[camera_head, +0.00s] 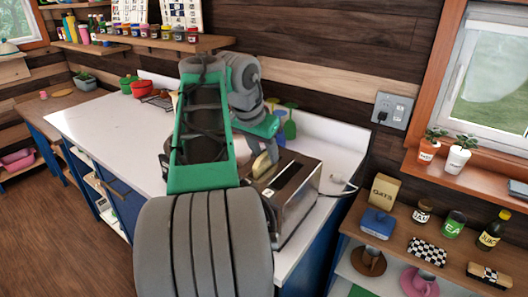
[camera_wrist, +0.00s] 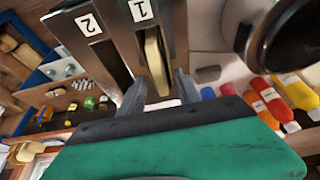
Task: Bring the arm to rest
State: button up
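The toaster (camera_head: 300,203) stands on the white counter, with slots marked 1 and 2 in the wrist view (camera_wrist: 112,52). A tan bread slice (camera_wrist: 154,62) sits in the slot marked 1, its upper edge showing. It also shows in the head view (camera_head: 262,164). My gripper (camera_wrist: 161,92) is at the toaster, its two grey fingers apart with the slice's line running between them. Gaps show between the fingers and the slice. In the head view my arm covers part of the counter and hides the fingertips.
The white counter (camera_head: 100,124) runs left, with a red pot (camera_head: 145,89) at the back. Green and yellow utensils (camera_head: 289,124) stand behind the toaster. A dark round vessel (camera_wrist: 285,35) is close by.

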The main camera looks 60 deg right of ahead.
jog(key=p+v, duration=0.4)
jog(key=v, duration=0.4)
jog(key=shift+d+p, duration=0.1)
jog(key=shift+p, duration=0.2)
jog(key=w+a+f+n+t, duration=0.1)
jog(key=w+a+f+n, duration=0.35)
jog(key=w+a, duration=0.2)
jog(key=w+a+f+n+t, duration=0.2)
jog(key=w+a+f+n, duration=0.1)
jog(key=w+a+n, duration=0.4)
jog(key=a+f+n+y, duration=0.2)
jog(key=a+f+n, duration=0.2)
jog(key=a, duration=0.9)
jog(key=s+a+f+n+t+y, duration=0.1)
jog(key=a+f+n, duration=0.3)
jog(key=a+f, duration=0.4)
jog(key=a+y, duration=0.1)
jog(key=a, duration=0.4)
jog(key=shift+s+a+f+y, duration=0.2)
jog(key=shift+a+f+y, duration=0.1)
jog(key=shift+a+f, duration=0.05)
jog(key=shift+n, duration=0.25)
